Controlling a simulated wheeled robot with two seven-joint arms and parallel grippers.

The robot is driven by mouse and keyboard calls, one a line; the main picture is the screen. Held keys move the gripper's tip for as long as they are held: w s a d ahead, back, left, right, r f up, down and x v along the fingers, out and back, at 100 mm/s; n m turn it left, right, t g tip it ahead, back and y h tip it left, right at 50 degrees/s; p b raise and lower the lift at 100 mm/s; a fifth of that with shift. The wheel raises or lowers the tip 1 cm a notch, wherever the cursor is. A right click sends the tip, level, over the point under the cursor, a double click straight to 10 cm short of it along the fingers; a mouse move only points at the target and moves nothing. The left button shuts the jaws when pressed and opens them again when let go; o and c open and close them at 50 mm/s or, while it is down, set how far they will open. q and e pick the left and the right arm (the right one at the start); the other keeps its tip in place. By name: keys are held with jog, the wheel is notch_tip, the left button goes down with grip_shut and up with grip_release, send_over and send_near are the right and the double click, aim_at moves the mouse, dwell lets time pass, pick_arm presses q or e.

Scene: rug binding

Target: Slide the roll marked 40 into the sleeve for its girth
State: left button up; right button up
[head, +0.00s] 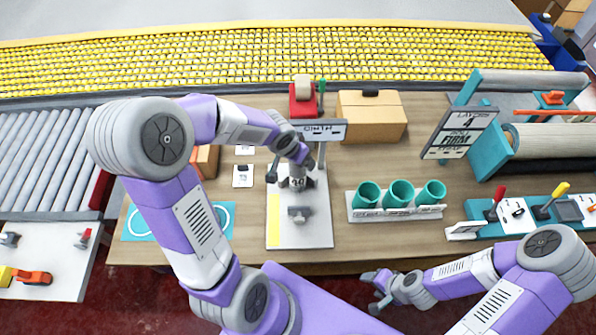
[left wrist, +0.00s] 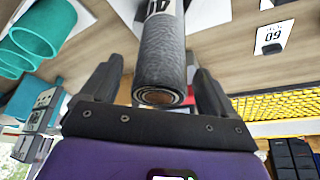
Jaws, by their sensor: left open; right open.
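A small grey roll (head: 297,184) stands upright on the white board (head: 285,235); its label seems to read 40. My left gripper (head: 295,170) is open above it. In the left wrist view, the roll (left wrist: 161,60) lies between the two open fingers (left wrist: 160,88), with a gap on each side and its coiled end toward the camera. Three teal sleeves, left (head: 367,195), middle (head: 399,193) and right (head: 431,192), stand in a row on a white rack (head: 395,214) to the right. My right gripper (head: 377,293) is open and empty near the table's front edge.
A "GIRTH" sign (head: 318,130) stands behind the roll. A cardboard box (head: 371,118) and red device (head: 303,103) are at the back. A layers sign (head: 459,133) stands right of centre. A card marked 60 (left wrist: 275,38) lies nearby. Bare table separates board and rack.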

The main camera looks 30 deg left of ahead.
pick_arm(q)
jog(key=x, duration=0.3)
jog(key=shift+s+b, duration=0.1)
jog(key=shift+b, duration=0.25)
jog(key=c, duration=1.4)
jog(key=shift+r, duration=0.15)
